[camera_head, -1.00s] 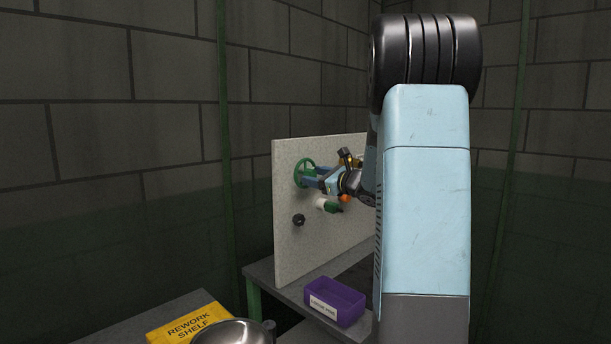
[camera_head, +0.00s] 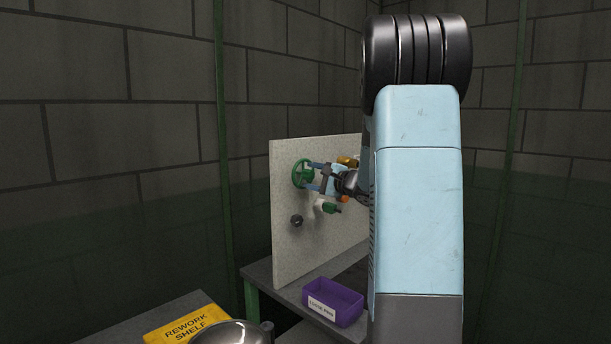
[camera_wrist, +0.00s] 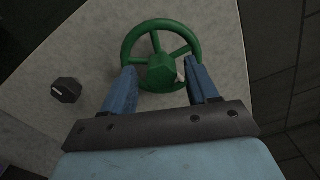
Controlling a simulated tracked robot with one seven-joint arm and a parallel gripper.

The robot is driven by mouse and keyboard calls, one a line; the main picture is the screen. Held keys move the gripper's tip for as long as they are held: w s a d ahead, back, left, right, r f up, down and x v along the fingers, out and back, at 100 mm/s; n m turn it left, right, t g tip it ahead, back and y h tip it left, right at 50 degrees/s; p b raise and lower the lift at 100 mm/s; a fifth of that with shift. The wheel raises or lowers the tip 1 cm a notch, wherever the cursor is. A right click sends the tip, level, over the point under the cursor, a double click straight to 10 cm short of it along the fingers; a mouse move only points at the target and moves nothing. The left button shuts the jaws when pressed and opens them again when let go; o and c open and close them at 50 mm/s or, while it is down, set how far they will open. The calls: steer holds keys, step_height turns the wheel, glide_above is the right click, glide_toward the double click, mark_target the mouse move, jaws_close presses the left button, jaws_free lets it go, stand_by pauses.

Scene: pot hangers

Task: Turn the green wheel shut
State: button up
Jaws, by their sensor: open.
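The green wheel (camera_head: 299,174) is mounted on the upright pale panel (camera_head: 290,250). In the wrist view the wheel (camera_wrist: 194,40) shows as a round rim with spokes and a raised hub (camera_wrist: 161,70). My gripper (camera_head: 310,173) is at the wheel. In the wrist view my gripper (camera_wrist: 160,78) has its two blue fingers apart, one on each side of the hub, with the fingertips overlapping the lower part of the wheel. Whether the fingers touch the rim or spokes cannot be told.
A purple bin (camera_head: 334,303) stands on the grey bench in front.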

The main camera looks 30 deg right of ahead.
steer(key=shift+n, duration=0.8)
jaws_close()
steer(key=m, duration=2.1)
steer(key=shift+m, duration=0.4)
